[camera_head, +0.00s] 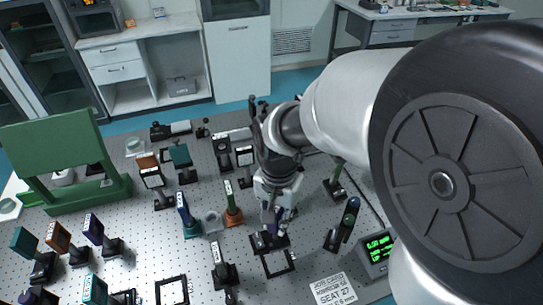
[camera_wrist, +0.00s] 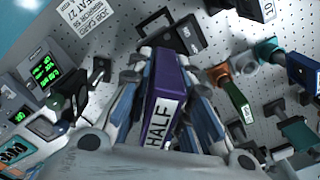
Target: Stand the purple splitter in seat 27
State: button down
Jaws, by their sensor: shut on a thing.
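My gripper (camera_head: 277,207) is shut on the purple splitter (camera_head: 272,224), low over the perforated table. In the wrist view, the purple splitter (camera_wrist: 166,92) sits between the fingers of my gripper (camera_wrist: 165,108), with a white label reading HALF. A black base (camera_head: 265,243) shows just below it; I cannot tell whether it touches the table. An empty black square outline (camera_head: 291,267) lies in front of that base, partly covered by it. A card (camera_head: 333,291) reading SEAT 27 lies to the right of the outline.
An orange post piece (camera_head: 233,216) and a blue one (camera_head: 188,222) stand to the left. A black piece (camera_head: 222,270) stands front left, a dark cylinder mount (camera_head: 347,222) to the right. A meter with green digits (camera_head: 378,249) is at the right edge. Another black outline (camera_head: 172,290) lies front left.

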aim_at(277, 245)
notch_tip(277, 245, down, 13)
jog(key=b, duration=0.3)
jog(key=shift+b, duration=0.35)
jog(key=shift+r, duration=0.15)
jog(key=c, duration=1.9)
grip_release()
jog(key=shift+f, duration=0.25)
jog(key=o, duration=0.5)
jog(key=shift+r, duration=0.1)
jog(key=shift+c, duration=0.2)
